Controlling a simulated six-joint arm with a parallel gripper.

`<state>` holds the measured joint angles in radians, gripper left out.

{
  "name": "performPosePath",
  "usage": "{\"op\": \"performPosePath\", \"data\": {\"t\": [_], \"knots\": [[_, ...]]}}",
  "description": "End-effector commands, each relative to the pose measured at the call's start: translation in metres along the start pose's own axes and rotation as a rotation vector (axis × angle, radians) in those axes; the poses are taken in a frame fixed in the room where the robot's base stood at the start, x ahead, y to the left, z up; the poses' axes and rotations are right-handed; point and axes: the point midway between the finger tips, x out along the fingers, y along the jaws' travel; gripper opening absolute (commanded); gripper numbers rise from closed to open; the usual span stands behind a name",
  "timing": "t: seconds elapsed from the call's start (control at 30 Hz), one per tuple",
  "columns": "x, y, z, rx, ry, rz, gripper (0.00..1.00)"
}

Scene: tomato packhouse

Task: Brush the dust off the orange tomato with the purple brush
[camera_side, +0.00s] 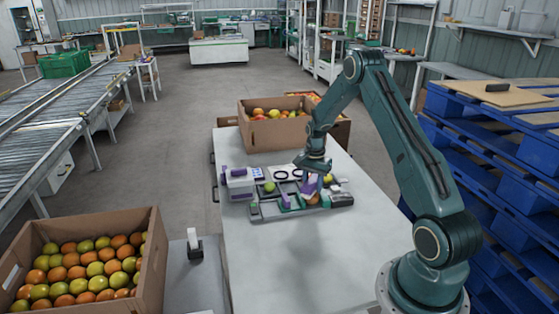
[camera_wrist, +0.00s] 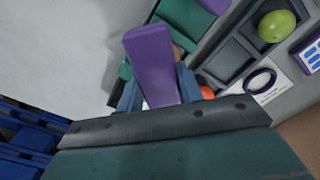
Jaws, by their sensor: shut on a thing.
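My gripper (camera_side: 314,168) is shut on the purple brush (camera_wrist: 150,62), whose handle stands between the two fingers in the wrist view. In the side view the purple brush (camera_side: 309,186) hangs below my gripper, over the right part of the grey tray (camera_side: 262,213). An orange tomato (camera_side: 313,199) shows just below and beside the brush, partly hidden. In the wrist view a brownish-orange patch (camera_wrist: 178,51) shows beside the brush handle. Whether the bristles touch the tomato, and any dust on it, cannot be told.
A green tomato (camera_side: 269,187) sits in a tray compartment, and a yellowish one (camera_side: 328,179) is right of the brush. A red-orange round thing (camera_wrist: 207,92) shows by the finger. A purple-and-white device (camera_side: 238,183) stands left. Tomato boxes (camera_side: 270,135) stand behind; the front table is clear.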

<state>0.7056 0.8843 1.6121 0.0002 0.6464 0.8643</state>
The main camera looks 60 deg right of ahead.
Motion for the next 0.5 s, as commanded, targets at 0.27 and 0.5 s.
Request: {"op": "performPosePath", "data": {"t": [0.27, 0.5], "knots": [[0.002, 0.002, -0.011, 0.005, 0.0, 0.003, 0.18], [0.002, 0.002, -0.014, 0.004, 0.0, 0.003, 0.18]]}}
